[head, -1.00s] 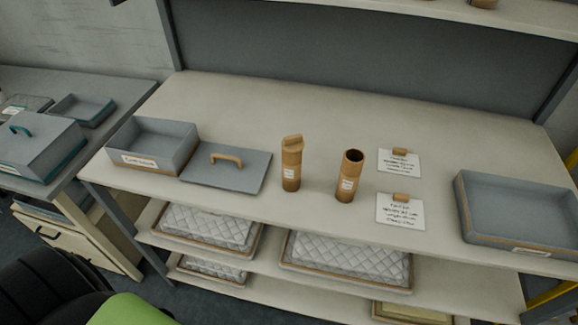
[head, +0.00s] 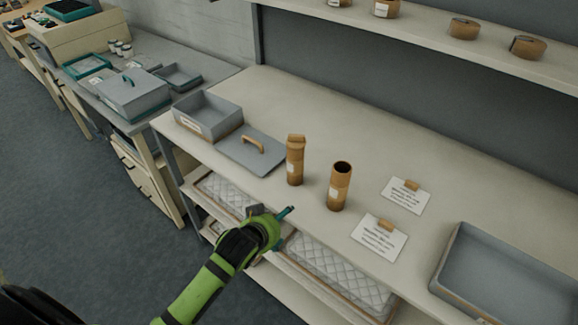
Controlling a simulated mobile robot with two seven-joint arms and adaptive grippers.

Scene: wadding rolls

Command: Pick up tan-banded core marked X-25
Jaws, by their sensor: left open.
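Two upright brown cores stand on the pale bench top in the head view. The left core (head: 295,160) has a cap-like, slanted top piece. The right core (head: 339,187) has an open, dark top. Each has a small white label, too small to read, so I cannot tell which is X-25. My left gripper (head: 271,212) is open and empty, in front of the bench's front edge, below and left of the cores and apart from both. My right gripper is out of view.
A grey open box (head: 207,117) and a flat lid (head: 249,150) with a tan handle lie left of the cores. Two note cards (head: 379,238) and a grey tray (head: 505,280) are to the right. Quilted pads (head: 330,270) lie on the shelf below. Bench behind the cores is clear.

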